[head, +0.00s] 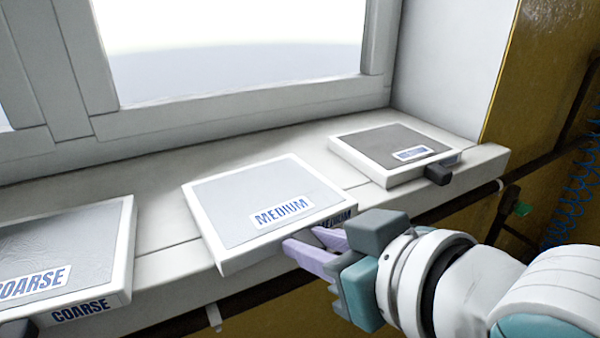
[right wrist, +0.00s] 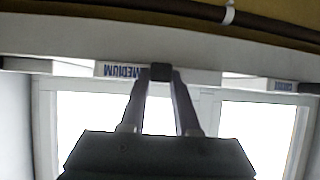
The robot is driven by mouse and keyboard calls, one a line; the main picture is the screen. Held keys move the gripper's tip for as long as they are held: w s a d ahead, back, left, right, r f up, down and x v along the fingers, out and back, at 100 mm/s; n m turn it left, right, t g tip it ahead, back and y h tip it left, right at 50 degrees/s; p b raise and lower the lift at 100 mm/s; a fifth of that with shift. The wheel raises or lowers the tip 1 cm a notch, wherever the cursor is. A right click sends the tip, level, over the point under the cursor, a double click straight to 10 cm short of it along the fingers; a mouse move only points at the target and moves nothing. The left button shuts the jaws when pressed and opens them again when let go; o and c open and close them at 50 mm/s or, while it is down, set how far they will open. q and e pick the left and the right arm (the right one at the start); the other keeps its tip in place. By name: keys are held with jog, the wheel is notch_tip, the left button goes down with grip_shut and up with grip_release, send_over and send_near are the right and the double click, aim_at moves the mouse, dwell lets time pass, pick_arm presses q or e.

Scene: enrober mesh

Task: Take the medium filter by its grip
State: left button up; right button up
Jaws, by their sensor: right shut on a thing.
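The medium filter (head: 245,195), a flat grey panel in a white frame labelled MEDIUM, lies on the window sill in the middle of the head view. In the right wrist view its labelled front edge (right wrist: 115,70) shows upside down. Its dark block grip (right wrist: 160,72) sits between the fingertips of my right gripper (right wrist: 160,80). In the head view my right gripper (head: 318,248) reaches from the right to the filter's front edge and hides the grip. The fingers are shut on the grip. The filter appears to rest on the sill. My left gripper is not in view.
The coarse filter (head: 70,245) lies on the sill (head: 155,225) at the left. Another framed filter (head: 385,150) with a dark grip (head: 438,174) lies at the right; its label is hard to read. A window (head: 240,60) stands behind. A dark rail (head: 255,298) runs below the sill.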

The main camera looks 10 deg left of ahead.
grip_shut()
jog(key=s+d+p, duration=1)
jog(key=s+d, duration=0.4)
jog(key=s, duration=0.2)
jog(key=shift+s+d+r, duration=0.2)
jog(key=shift+s, duration=0.15)
dwell(1.7)
